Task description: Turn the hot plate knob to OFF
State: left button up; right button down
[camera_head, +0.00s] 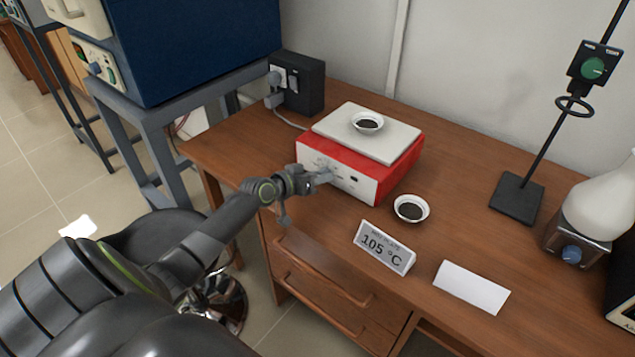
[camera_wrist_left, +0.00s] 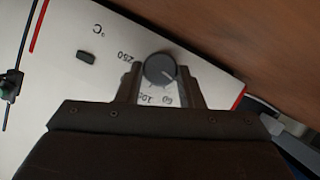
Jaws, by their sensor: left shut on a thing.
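The hot plate (camera_head: 381,175) is a red box with a white front panel and a pale square top, on the wooden desk. Its knob (camera_wrist_left: 159,70) is dark and round with a light pointer line, on the front panel, with printed marks around it. My left gripper (camera_head: 325,177) reaches the front panel from the left. In the left wrist view its two fingers (camera_wrist_left: 160,80) stand on either side of the knob, shut on it. In the head view the gripper hides the knob. My right gripper is not in view.
A white dish with dark contents (camera_head: 367,122) sits on the plate, and a similar dish (camera_head: 411,209) stands on the desk. A "105 °C" sign (camera_head: 384,248) and white paper (camera_head: 472,287) lie in front. A stand (camera_head: 517,198) and flask (camera_head: 601,196) are at right.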

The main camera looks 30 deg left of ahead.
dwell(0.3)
pick_arm(q)
jog(key=o, duration=1)
jog(key=shift+s, duration=0.1)
jog(key=p+v, duration=0.1)
jog(key=v, duration=1.6)
jog(key=shift+s+p, duration=0.15)
jog(key=shift+p, duration=0.2)
jog(key=shift+a+f, duration=0.1)
